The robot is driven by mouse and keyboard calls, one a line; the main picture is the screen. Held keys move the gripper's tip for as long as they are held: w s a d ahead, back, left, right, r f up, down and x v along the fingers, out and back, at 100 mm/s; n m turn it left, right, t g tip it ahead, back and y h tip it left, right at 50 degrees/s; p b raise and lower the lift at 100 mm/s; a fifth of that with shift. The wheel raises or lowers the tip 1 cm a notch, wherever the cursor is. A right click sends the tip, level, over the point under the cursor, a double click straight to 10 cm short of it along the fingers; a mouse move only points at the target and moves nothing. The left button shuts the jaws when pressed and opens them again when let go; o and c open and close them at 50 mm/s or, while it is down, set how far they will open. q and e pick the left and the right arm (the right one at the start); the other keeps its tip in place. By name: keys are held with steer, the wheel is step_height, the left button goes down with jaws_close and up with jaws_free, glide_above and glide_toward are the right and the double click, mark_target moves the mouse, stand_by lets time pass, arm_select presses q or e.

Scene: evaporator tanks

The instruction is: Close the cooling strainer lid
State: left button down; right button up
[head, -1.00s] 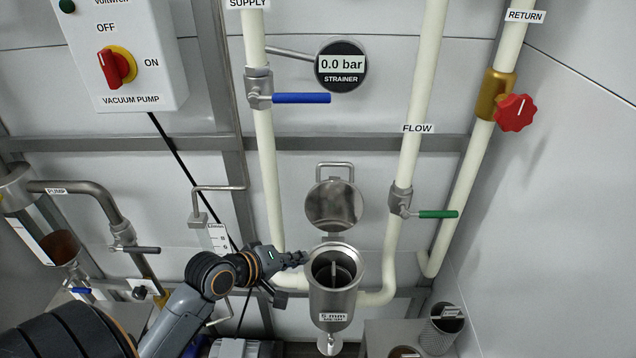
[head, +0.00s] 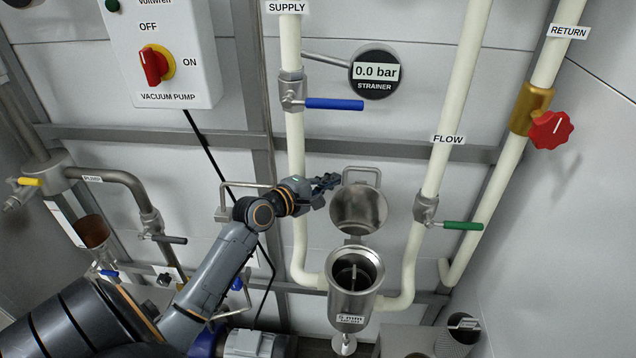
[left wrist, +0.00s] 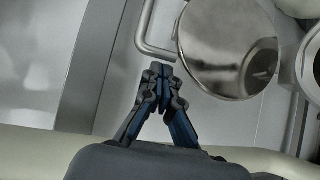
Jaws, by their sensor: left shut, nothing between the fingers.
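The strainer lid (head: 358,209) is a round steel disc with a wire handle (head: 361,170) at its top. It stands open and upright behind the strainer body (head: 354,300), whose mouth is open with a rod visible inside. My left gripper (head: 330,181) is shut and empty, at the upper left of the lid close to its handle. In the left wrist view the shut fingertips (left wrist: 160,72) are just below the handle (left wrist: 143,30), with the lid (left wrist: 228,45) to the right. I cannot tell whether they touch. My right gripper is not in view.
The white supply pipe (head: 296,160) with a blue valve handle (head: 334,104) runs left of the lid. The flow pipe (head: 450,110) with a green handle (head: 463,226) is to the right. The gauge (head: 375,74) reads 0.0 bar. A perforated basket (head: 456,335) stands at lower right.

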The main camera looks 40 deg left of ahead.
arm_select(q)
steer(key=shift+w+d+f, duration=0.1)
steer(key=shift+w, duration=0.4)
steer(key=shift+s+d+b, duration=0.2)
steer(key=shift+s+b, duration=0.05)
steer(key=shift+b, duration=0.1)
steer(key=shift+s, duration=0.15)
